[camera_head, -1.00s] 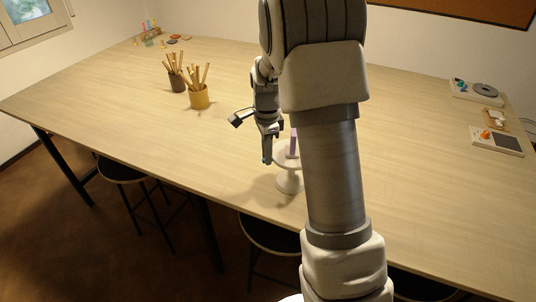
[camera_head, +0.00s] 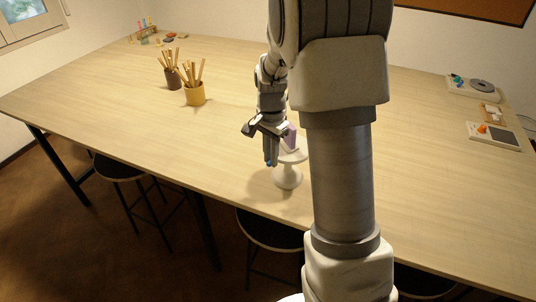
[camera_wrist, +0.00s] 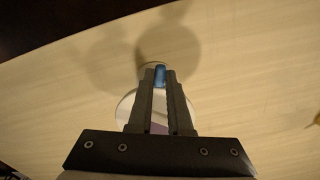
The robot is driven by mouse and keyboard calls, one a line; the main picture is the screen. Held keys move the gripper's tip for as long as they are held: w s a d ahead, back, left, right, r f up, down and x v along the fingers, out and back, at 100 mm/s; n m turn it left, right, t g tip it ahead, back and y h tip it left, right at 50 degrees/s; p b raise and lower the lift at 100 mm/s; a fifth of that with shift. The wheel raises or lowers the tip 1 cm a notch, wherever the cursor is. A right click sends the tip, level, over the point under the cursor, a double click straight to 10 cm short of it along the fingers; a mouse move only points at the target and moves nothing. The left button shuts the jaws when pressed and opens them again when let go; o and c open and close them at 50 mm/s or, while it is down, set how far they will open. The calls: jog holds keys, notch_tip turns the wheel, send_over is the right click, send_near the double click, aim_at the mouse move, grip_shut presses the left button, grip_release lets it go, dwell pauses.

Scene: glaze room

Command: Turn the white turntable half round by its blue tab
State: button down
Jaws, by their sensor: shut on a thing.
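The white turntable (camera_head: 287,178) stands on its pedestal near the front edge of the table, partly hidden behind my arm. A purple block-like thing (camera_head: 291,138) stands upright on its top. My gripper (camera_head: 270,160) points down at the turntable's left rim. In the wrist view my gripper (camera_wrist: 160,76) is shut on the blue tab (camera_wrist: 160,75), which shows between the fingertips. The white disc (camera_wrist: 124,107) and some purple (camera_wrist: 158,129) show behind the fingers.
Two pots of wooden tools, one brown (camera_head: 174,80) and one yellow (camera_head: 195,94), stand farther back at the left. Small devices, one with a grey disc (camera_head: 481,86), lie at the far right. Stools (camera_head: 118,168) stand below the front edge. The table around the turntable is clear.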

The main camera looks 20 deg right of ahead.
jog(key=s+d+n, duration=0.2)
jog(key=d+n, duration=1)
jog(key=n, duration=0.9)
jog(key=shift+d+n, duration=0.25)
jog(key=shift+n, duration=0.05)
dwell(1.5)
jog(key=shift+d, duration=0.1)
dwell(0.4)
jog(key=c, duration=0.8)
grip_release()
jog(key=shift+c, duration=0.2)
